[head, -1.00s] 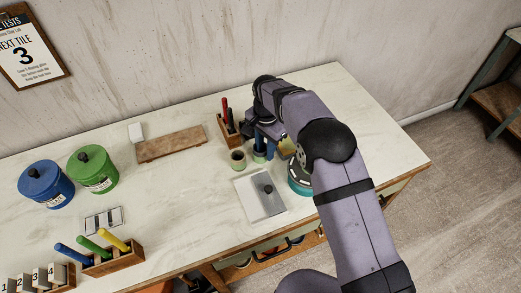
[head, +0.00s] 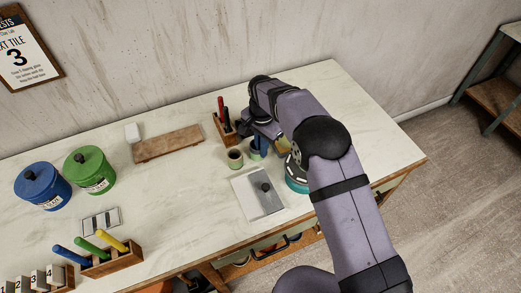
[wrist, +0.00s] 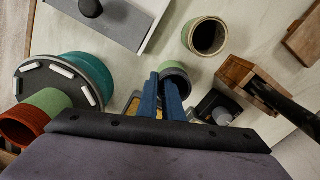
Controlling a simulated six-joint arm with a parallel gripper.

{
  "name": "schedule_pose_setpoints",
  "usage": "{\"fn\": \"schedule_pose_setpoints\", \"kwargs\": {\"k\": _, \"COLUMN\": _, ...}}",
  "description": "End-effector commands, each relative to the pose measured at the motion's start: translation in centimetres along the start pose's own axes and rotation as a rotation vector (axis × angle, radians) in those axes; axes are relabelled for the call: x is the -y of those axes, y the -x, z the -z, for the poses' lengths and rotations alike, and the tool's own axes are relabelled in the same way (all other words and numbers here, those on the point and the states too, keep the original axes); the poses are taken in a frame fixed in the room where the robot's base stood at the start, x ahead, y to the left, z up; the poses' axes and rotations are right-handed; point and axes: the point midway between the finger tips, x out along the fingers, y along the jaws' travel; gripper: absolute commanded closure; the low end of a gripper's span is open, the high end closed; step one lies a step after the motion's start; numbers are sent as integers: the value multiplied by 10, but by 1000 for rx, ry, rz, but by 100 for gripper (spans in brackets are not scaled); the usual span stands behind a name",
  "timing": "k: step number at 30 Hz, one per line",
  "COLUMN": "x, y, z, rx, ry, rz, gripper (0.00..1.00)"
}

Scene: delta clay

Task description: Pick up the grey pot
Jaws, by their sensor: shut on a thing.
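A small pot (wrist: 176,71) with a grey rim and greenish tones is at my gripper's fingertips in the wrist view; I take it as the grey pot. In the head view the pot (head: 256,153) is partly hidden by the gripper. My gripper (wrist: 163,84) has its two blue fingers close together, shut on the pot's near wall. It also shows in the head view (head: 261,143), pointing down. Whether the pot touches the table cannot be told.
A tan pot (wrist: 205,37) stands just beside the held pot. A wooden tool holder (wrist: 249,82) is to the right. A teal round stand (wrist: 88,72) and a knobbed grey plate (head: 262,192) are near. A long wooden board (head: 168,143) lies left; bare tabletop lies between.

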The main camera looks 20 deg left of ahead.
Motion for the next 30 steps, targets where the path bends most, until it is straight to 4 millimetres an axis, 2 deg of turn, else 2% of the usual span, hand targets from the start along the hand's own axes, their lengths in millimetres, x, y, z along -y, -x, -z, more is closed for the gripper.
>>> {"fn": "schedule_pose_setpoints", "kwargs": {"k": 5, "x": 1, "y": 21, "z": 1, "rx": -3, "ry": 0, "rz": 5, "gripper": 100}}
{"fn": "schedule_pose_setpoints", "kwargs": {"k": 12, "x": 1, "y": 62, "z": 1, "rx": -3, "ry": 0, "rz": 6, "gripper": 100}}
{"fn": "schedule_pose_setpoints", "kwargs": {"k": 18, "x": 1, "y": 86, "z": 0, "rx": -2, "ry": 0, "rz": 3, "gripper": 100}}
{"fn": "schedule_pose_setpoints", "kwargs": {"k": 22, "x": 0, "y": 93, "z": 0, "rx": -1, "ry": 0, "rz": 2, "gripper": 100}}
{"fn": "schedule_pose_setpoints", "kwargs": {"k": 30, "x": 0, "y": 94, "z": 0, "rx": -1, "ry": 0, "rz": 1, "gripper": 100}}
